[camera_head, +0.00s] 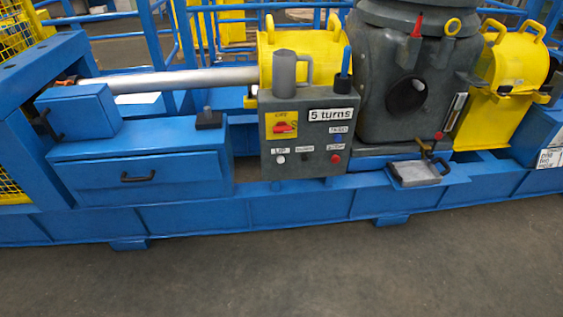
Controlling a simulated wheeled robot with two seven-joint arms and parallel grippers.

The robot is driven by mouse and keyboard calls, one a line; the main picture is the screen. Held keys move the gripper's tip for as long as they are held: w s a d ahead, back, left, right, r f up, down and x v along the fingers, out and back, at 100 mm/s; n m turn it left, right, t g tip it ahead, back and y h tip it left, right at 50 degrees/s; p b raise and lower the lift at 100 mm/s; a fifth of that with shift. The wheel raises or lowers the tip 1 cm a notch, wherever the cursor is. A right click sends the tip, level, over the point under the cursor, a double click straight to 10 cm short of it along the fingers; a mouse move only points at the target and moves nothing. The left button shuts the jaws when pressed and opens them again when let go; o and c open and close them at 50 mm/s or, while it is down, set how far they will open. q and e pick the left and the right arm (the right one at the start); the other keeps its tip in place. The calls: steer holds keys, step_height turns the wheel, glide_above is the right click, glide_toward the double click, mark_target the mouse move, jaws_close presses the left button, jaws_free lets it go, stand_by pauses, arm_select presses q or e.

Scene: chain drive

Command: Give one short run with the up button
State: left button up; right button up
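A dark grey control box (310,170) stands at the middle of the blue machine frame. Its front has a yellow plate with a red rotary switch (284,127), a blue button (338,139), a red button (336,159), a white button (280,160) and a dark button (305,157). Small labels sit above the buttons but are too small to read surely, so I cannot tell for certain which is the up button. A white sign (331,115) on the box reads "5 turns". Neither of my grippers is in view.
A grey mug (291,74) and a blue-handled tool (345,72) stand on the box. A dark grey housing (385,75) with a round opening and yellow guards (515,62) are to the right. A blue drawer cabinet (140,185) is left. The floor in front is clear.

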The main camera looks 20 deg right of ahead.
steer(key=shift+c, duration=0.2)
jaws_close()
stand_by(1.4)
